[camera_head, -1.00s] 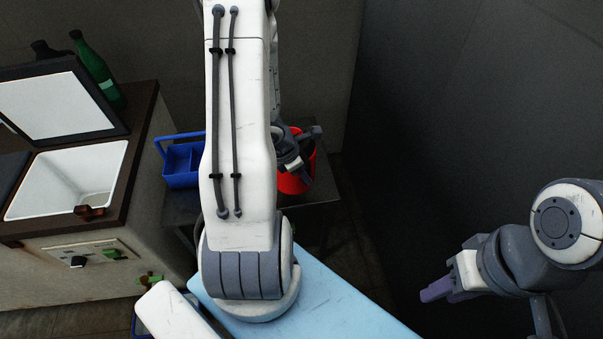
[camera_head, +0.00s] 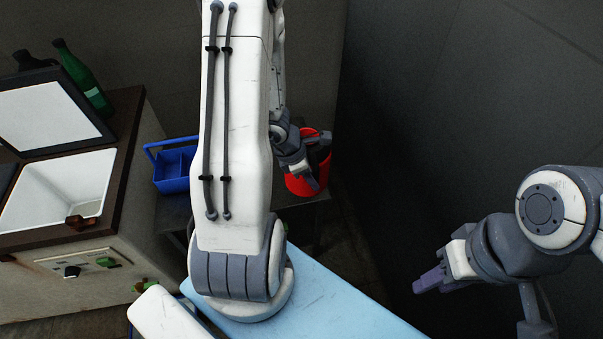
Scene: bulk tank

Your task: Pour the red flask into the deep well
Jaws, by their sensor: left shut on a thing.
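The red flask (camera_head: 300,185) shows as a round red vessel with a dark opening, partly hidden by my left gripper. My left gripper (camera_head: 312,172) is shut on it at the near side of its rim; its fingertips are hard to make out. The flask appears over the right part of a low dark table. The deep well is most likely the white basin (camera_head: 50,185) set in the counter at the left, its lid open behind it. My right gripper (camera_head: 428,282) hangs empty at the lower right, away from everything; its finger gap cannot be seen.
A blue divided caddy (camera_head: 175,168) stands on the dark table, between the counter (camera_head: 80,270) and my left arm. A green bottle (camera_head: 80,75) stands behind the open lid (camera_head: 50,110). A dark wall closes off the right.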

